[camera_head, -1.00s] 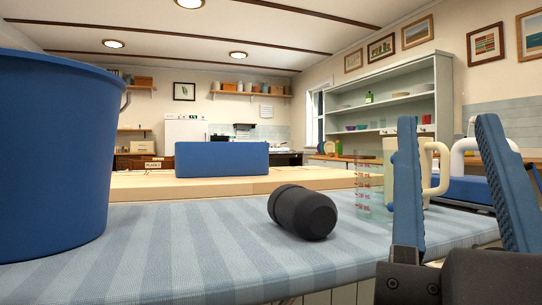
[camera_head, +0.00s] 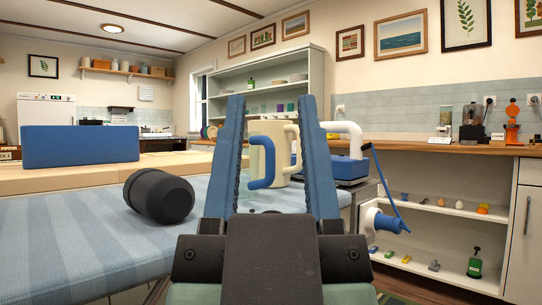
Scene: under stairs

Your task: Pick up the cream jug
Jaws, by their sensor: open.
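The cream jug (camera_head: 284,134) stands upright near the far right edge of the striped blue table (camera_head: 78,232). My gripper (camera_head: 272,101) is open, and its two blue fingers frame the jug in the picture. The fingers are nearer to the camera than the jug, with nothing held between them. A blue curved handle (camera_head: 268,177) shows in front of the jug; I cannot tell for sure what it belongs to. The jug's base is partly hidden.
A black rounded canister (camera_head: 160,196) lies on the table left of my gripper. A blue block (camera_head: 80,146) sits further back. A blue box with a white curved pipe (camera_head: 346,130) is right of the jug.

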